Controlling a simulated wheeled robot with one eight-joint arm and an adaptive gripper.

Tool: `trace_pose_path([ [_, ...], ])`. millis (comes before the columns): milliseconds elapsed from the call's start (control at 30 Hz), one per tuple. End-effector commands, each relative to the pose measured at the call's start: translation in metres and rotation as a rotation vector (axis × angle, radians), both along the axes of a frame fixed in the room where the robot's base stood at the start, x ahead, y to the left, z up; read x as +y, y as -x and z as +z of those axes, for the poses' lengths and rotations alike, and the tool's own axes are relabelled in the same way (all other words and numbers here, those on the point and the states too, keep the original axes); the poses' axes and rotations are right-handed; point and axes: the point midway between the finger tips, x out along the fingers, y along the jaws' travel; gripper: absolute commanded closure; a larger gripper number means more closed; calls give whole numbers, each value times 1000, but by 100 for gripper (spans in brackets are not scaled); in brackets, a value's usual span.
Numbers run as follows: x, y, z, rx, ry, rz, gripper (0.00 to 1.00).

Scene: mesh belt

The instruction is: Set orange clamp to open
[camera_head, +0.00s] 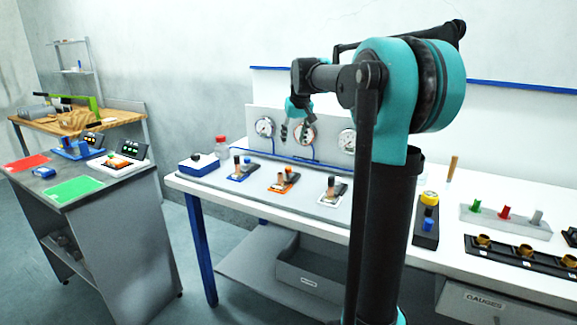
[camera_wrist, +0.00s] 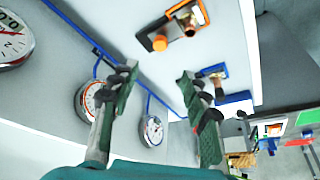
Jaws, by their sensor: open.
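The orange clamp (camera_head: 284,182) sits on the grey panel of the bench, between a blue-based clamp (camera_head: 241,170) and a white-grey clamp (camera_head: 331,190). It has an orange base with copper-coloured parts standing up from it. In the wrist view the orange clamp (camera_wrist: 158,42) is at the top, beyond the fingertips. My gripper (camera_head: 296,131) is raised in front of the gauges, above and apart from the clamp. In the wrist view my gripper (camera_wrist: 158,82) has its two green-padded fingers spread wide with nothing between them.
Round gauges (camera_head: 265,127) are on the upright panel behind, with blue tubing below. A white-and-blue box (camera_head: 199,165) is left of the clamps. A dark box with a yellow button (camera_head: 428,218) stands to the right. A separate table with red and green mats (camera_head: 70,189) is at left.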

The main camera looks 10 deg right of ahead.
Motion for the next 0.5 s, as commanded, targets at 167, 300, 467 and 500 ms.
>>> trace_pose_path([
  [167, 2, -14, -34, 0, 0, 0, 54],
  [300, 4, -25, -60, 0, 0, 0, 54],
  [467, 6, -37, -89, 0, 0, 0, 54],
  [500, 6, -39, -95, 0, 0, 0, 54],
])
